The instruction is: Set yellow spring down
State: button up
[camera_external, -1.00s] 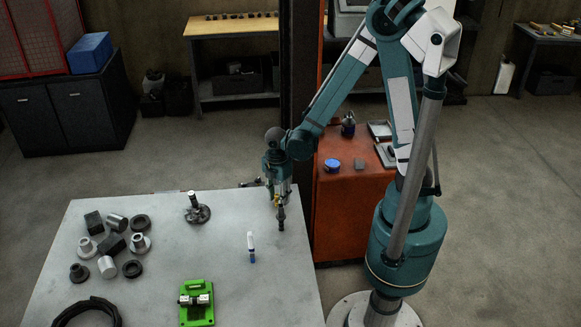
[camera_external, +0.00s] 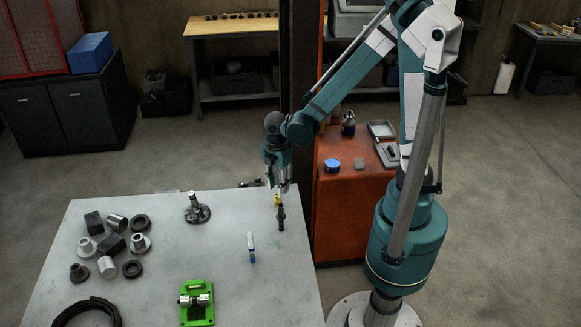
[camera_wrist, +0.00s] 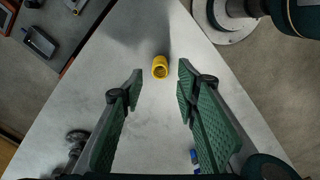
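The yellow spring (camera_wrist: 160,68) shows in the wrist view as a small ring-topped cylinder over the grey table, ahead of my fingertips and between their lines. My gripper (camera_wrist: 158,80) is open, with a wide gap between its two green padded fingers, and nothing is held. In the external view a small yellow patch, which looks like the spring (camera_external: 277,200), is just below my gripper (camera_external: 279,188) near the table's far right corner. A dark upright piece (camera_external: 281,217) shows right beside it; I cannot tell how the two meet.
A blue-and-white tool (camera_external: 252,247) stands nearer the front. A metal part with a round base (camera_external: 197,208) is to the left. Several grey and dark parts cluster at the table's left. A green fixture (camera_external: 196,303) is in front. An orange cabinet (camera_external: 345,205) stands behind right.

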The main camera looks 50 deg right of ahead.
jog(key=shift+r, duration=2.9)
jog(key=shift+r, duration=0.1)
jog(key=s+d+r+m+t, duration=0.3)
jog(key=d+r+m, duration=0.5)
jog(key=d+m, duration=0.1)
jog(key=s+d+r+m+t, duration=0.4)
jog(key=d+r+m, duration=0.4)
jog(key=d+m, duration=0.1)
jog(key=shift+d+r, duration=0.2)
jog(key=shift+d, duration=0.7)
